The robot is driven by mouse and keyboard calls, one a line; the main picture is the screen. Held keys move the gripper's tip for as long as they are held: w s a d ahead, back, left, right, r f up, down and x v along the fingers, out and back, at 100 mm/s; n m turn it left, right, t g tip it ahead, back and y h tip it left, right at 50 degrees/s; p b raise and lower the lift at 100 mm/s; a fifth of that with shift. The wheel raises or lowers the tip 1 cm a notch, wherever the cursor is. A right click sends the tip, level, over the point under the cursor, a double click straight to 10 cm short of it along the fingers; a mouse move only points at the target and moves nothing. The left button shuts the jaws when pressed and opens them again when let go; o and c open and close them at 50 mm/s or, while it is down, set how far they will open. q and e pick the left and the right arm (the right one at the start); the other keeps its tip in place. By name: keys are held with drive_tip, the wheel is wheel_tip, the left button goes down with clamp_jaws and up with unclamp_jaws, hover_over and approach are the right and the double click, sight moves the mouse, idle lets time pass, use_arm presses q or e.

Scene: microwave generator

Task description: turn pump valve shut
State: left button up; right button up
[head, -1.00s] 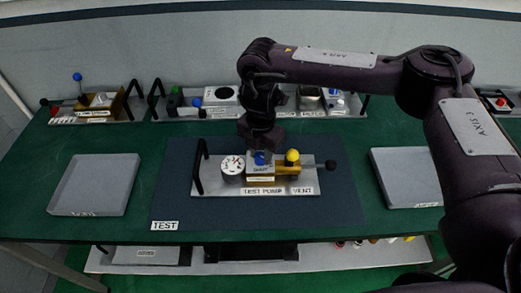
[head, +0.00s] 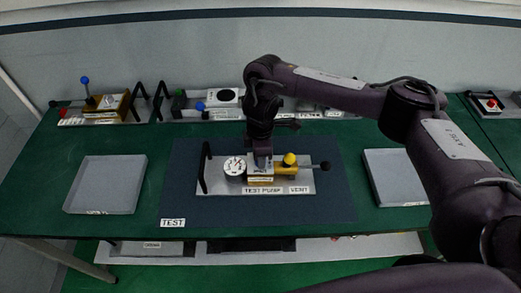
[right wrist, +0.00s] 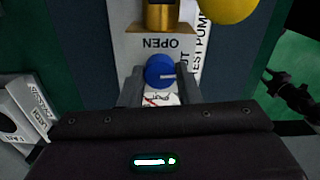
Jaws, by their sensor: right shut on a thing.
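The test pump unit (head: 222,184) stands on the blue-grey test mat, with a round white gauge (head: 235,167), a brass body and a yellow knob (head: 290,159). My right gripper (head: 262,164) points down over the middle of the unit and hides the blue valve knob in the head view. In the right wrist view the blue knob (right wrist: 158,70) sits between the two fingers of the right gripper (right wrist: 160,88), which are shut on it. The knob's pale mark points right, toward a partly visible label ending in "UT". An upside-down "OPEN" label lies above the knob. My left gripper is out of view.
Grey trays stand at left (head: 107,185) and right (head: 396,178) of the mat (head: 190,212). Other units line the back of the table, one with a blue-tipped lever (head: 85,80). A black handle (head: 205,168) rises at the pump unit's left end.

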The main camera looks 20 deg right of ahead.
drive_tip(key=shift+r+m+p, duration=0.1)
drive_tip(key=shift+m+p, duration=0.25)
drive_tip(key=shift+m, duration=0.25)
drive_tip(key=o, duration=1)
drive_tip(key=shift+r+p, duration=0.55)
drive_tip(key=shift+r, duration=3.3)
drive_tip(key=shift+s+f, duration=0.1)
